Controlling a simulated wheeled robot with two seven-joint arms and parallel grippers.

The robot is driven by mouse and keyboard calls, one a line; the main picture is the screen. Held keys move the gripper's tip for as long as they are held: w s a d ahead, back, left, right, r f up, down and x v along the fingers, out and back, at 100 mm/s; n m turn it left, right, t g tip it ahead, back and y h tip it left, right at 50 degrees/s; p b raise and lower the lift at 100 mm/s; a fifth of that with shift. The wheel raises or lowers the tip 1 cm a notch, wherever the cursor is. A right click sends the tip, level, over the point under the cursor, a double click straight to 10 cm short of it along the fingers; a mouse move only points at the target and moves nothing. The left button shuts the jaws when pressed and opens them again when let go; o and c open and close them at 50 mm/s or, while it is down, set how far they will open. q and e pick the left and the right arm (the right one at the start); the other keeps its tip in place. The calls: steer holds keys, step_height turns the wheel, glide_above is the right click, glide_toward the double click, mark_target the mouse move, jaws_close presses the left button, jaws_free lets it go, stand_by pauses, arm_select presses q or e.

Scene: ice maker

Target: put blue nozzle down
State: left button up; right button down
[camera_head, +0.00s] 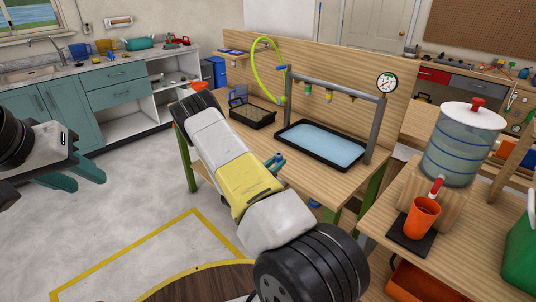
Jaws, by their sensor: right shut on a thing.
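My right arm crosses the middle of the view, and its forearm hides most of my right gripper. A small blue piece, which looks like the blue nozzle (276,161), shows just past the forearm's right edge, over the wooden worktable (345,182). The grip on it is hidden, and I cannot tell whether it touches the table. A black tray of pale blue water (322,144) lies just behind it under a grey pipe frame (338,86). My left gripper (88,184) is open and empty over the floor at the left.
Small nozzles (328,95) hang from the frame's bar, beside a gauge (387,82) and a green hose (256,70). A dark bin (252,115) stands left of the tray. A water dispenser (462,145) and orange cup (422,217) stand at the right. The table's front strip looks clear.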

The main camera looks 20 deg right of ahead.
glide_above(285, 167)
steer(key=shift+f, duration=0.4)
steer(key=shift+w+f, duration=0.1)
steer(key=shift+f, duration=1.55)
steer(key=shift+f, duration=0.1)
steer(key=c, duration=1.2)
jaws_free()
steer(key=shift+o, duration=0.2)
